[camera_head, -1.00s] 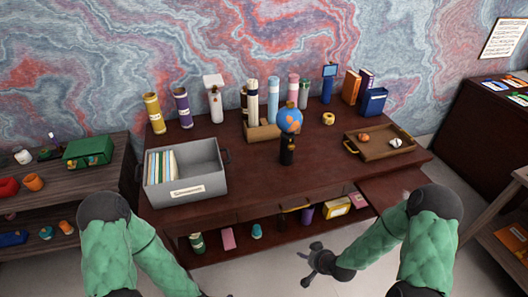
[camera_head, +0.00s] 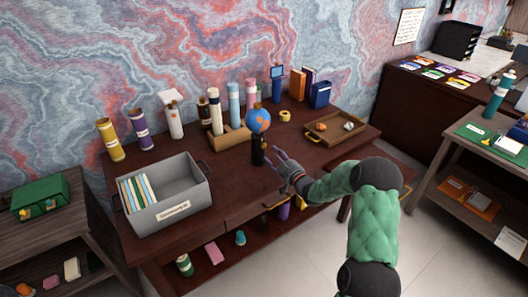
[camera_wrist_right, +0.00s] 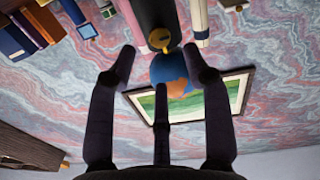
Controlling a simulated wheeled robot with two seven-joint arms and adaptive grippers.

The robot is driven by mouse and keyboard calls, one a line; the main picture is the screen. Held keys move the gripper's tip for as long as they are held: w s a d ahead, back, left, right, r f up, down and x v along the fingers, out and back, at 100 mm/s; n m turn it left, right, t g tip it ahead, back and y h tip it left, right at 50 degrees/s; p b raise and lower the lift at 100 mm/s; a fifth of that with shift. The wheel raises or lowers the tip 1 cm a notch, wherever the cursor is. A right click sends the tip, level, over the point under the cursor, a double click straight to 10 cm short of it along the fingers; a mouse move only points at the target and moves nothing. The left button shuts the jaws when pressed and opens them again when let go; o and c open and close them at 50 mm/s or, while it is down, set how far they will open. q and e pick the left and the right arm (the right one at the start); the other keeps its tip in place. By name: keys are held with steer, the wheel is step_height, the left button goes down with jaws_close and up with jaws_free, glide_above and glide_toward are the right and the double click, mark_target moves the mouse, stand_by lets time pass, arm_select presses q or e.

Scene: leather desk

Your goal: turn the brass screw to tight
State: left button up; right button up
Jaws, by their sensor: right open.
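A blue globe with orange patches (camera_head: 258,120) stands on a black post (camera_head: 258,151) near the middle of the desk. In the right wrist view, which is upside down, a small brass screw (camera_wrist_right: 160,39) shows on the post (camera_wrist_right: 154,12), next to the globe (camera_wrist_right: 168,70). My right gripper (camera_head: 276,157) is open just right of the post. I cannot tell whether a finger touches anything. My left gripper is out of view.
A grey file box (camera_head: 196,187) sits on the left of the leather desk (camera_head: 225,205). A wooden tray (camera_head: 314,130) lies to the right. Several bottles, tubes and books stand along the back. The desk around the post's front is clear.

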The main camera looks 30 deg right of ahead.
mark_target(265, 147)
steer(key=w+b, duration=0.1)
steer(key=w, duration=0.5)
steer(key=shift+w+a, duration=0.1)
steer(key=shift+a, duration=0.05)
jaws_close()
